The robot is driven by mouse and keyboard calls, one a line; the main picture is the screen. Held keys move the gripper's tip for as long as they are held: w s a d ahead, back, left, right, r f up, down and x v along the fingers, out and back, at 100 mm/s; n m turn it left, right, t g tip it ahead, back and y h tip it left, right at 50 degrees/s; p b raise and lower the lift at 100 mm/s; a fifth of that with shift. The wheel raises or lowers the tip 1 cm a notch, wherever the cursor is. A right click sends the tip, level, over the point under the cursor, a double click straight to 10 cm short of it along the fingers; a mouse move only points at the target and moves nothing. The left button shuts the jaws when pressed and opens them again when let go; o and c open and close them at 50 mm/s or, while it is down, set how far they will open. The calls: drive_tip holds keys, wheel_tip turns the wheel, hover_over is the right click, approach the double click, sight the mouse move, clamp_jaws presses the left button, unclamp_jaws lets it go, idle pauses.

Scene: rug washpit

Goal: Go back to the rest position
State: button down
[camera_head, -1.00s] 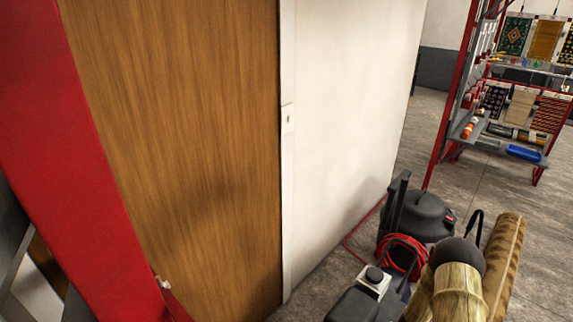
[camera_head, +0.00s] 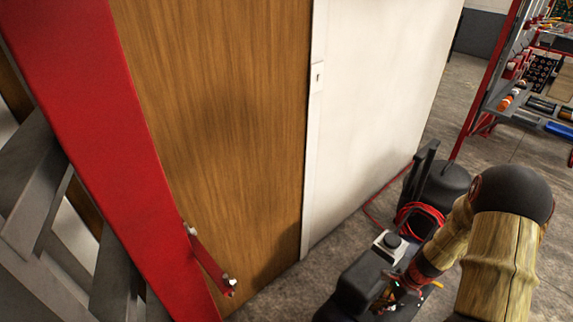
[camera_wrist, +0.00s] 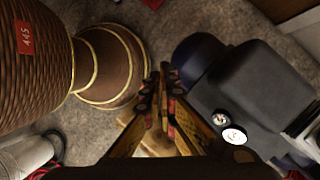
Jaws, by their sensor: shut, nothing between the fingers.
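In the wrist view my gripper (camera_wrist: 160,78) is shut, its two dark and red fingertips together with nothing between them. It is above the floor, between a brown flared round form (camera_wrist: 110,65) on the left and a dark body with two small dials (camera_wrist: 245,95) on the right. In the head view my wood-patterned arm with its black joint shows at the lower right, bent down to the left. My gripper cannot be made out clearly there.
A wood-grain panel (camera_head: 225,110) and a white wall (camera_head: 390,90) stand ahead. A red post (camera_head: 95,120) is close on the left. A black canister (camera_head: 440,185) with a red hose (camera_head: 420,215) sits by the wall. A red rack (camera_head: 490,80) stands at the right, past open floor (camera_head: 470,120).

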drive_tip(key=s+a+r+n+t+h, duration=0.1)
drive_tip(key=s+a+r+n, duration=0.3)
drive_tip(key=r, duration=1)
drive_tip(key=s+a+r+n+t+h, duration=0.2)
drive_tip(key=s+r+n, duration=0.3)
drive_tip(key=r+n, duration=0.4)
drive_tip(key=s+a+r+n+t+h, duration=0.1)
drive_tip(key=s+a+r+n+t, duration=0.2)
drive_tip(key=r, duration=1.7)
drive_tip(key=s+a+n, duration=0.1)
drive_tip(key=a+n, duration=0.1)
drive_tip(key=n, duration=0.1)
drive_tip(key=shift+s+a+n+t, duration=0.3)
drive_tip(key=shift+a, duration=0.05)
drive_tip(key=shift+f, duration=0.1)
